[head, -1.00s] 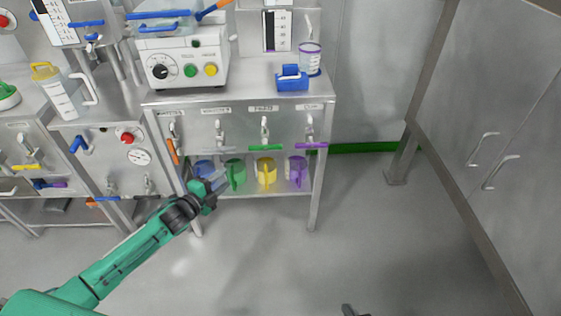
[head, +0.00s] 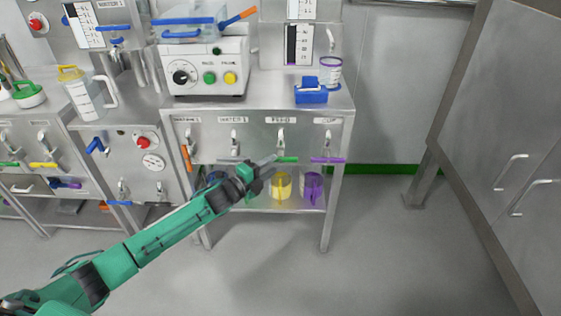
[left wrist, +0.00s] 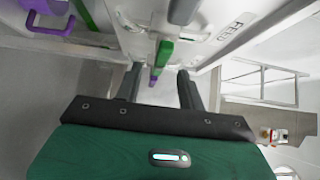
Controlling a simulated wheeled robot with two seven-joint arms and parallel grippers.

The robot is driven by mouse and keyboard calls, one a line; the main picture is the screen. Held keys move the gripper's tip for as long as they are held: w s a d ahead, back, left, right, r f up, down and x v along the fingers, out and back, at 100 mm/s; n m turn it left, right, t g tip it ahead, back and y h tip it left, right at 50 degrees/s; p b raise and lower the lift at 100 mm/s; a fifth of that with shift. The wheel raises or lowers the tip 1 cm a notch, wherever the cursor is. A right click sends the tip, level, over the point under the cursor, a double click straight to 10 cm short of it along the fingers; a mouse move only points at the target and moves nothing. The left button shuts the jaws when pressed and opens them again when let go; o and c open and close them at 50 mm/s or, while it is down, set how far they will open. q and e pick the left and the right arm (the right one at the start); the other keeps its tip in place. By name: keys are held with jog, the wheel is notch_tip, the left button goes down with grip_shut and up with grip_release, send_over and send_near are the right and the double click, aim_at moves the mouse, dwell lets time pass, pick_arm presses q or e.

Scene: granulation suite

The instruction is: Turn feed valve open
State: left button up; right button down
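The feed valve, under the FEED label (head: 280,120) on the steel bench front, has a green lever (head: 288,160) lying sideways to the right. In the left wrist view the green lever (left wrist: 163,54) shows ahead, between the lines of my two fingers; I cannot tell whether it touches them. My left gripper (head: 268,164) is at the lever's left end in the head view. Its fingers (left wrist: 160,80) stand apart with nothing gripped between them. The FEED label also shows in the left wrist view (left wrist: 236,33). My right gripper is not in view.
A purple lever (head: 327,160) is right of the feed valve, a grey lever (head: 232,160) and an orange lever (head: 186,157) left. Yellow (head: 281,187) and purple (head: 312,187) jugs stand below. A steel cabinet (head: 510,130) is at right. Open floor lies in front.

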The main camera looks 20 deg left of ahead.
aim_at(278, 161)
pick_arm(q)
jog(key=x, duration=0.3)
jog(key=shift+w+d, duration=0.15)
jog(key=shift+w, duration=0.2)
jog(key=shift+w+d+b, duration=0.3)
jog(key=shift+w, duration=0.25)
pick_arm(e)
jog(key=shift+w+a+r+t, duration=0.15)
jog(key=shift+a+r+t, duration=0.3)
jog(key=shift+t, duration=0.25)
pick_arm(q)
grip_shut()
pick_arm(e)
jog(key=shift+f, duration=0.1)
